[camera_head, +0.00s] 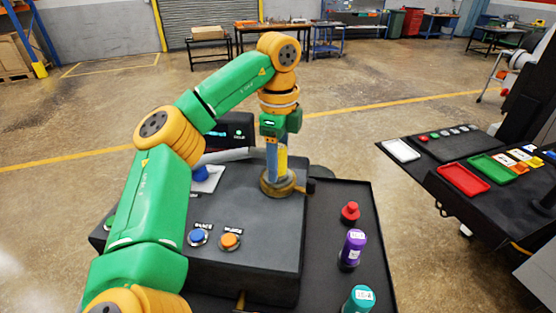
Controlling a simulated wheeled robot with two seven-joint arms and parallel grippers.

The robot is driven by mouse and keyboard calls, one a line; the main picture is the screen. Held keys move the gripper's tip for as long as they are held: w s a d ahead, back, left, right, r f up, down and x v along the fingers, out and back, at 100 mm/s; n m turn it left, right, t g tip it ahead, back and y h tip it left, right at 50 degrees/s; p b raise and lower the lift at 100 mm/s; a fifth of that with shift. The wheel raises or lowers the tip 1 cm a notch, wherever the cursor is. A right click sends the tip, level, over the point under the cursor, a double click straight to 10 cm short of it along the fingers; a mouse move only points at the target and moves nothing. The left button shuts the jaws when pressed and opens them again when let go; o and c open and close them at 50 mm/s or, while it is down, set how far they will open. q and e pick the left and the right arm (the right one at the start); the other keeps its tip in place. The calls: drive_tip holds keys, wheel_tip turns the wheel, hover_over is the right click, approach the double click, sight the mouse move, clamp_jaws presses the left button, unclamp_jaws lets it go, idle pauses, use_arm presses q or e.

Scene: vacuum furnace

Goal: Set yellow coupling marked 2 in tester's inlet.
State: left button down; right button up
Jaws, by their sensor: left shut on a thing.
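My left arm reaches in from the left, and my left gripper (277,168) points straight down over the tester (262,255). It is shut on the yellow coupling (283,158), which is upright and partly hidden by the fingers. The coupling and fingertips are at the brass-coloured round inlet (279,190) on the tester's top. I cannot tell how deep the coupling sits in it. No mark on the coupling can be read from here. My right gripper is not in view.
Blue (198,237) and orange (229,241) buttons are on the tester's top. To its right, the dark tray (330,265) holds a red piece (350,212), a purple coupling (353,248) and a teal coupling (358,299). Another table with red (463,181) and green trays stands further right.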

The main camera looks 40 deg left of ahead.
use_arm(q)
drive_tip(key=shift+w+f, duration=0.1)
drive_tip(key=shift+f, duration=0.05)
drive_tip(key=shift+c, duration=0.7)
unclamp_jaws()
wheel_tip(320, 180, up, 3)
drive_tip(key=shift+p, duration=0.85)
wheel_tip(320, 180, up, 4)
drive_tip(key=shift+d+r+b, duration=0.1)
drive_tip(key=shift+r+b, duration=0.05)
drive_tip(key=shift+b, duration=0.15)
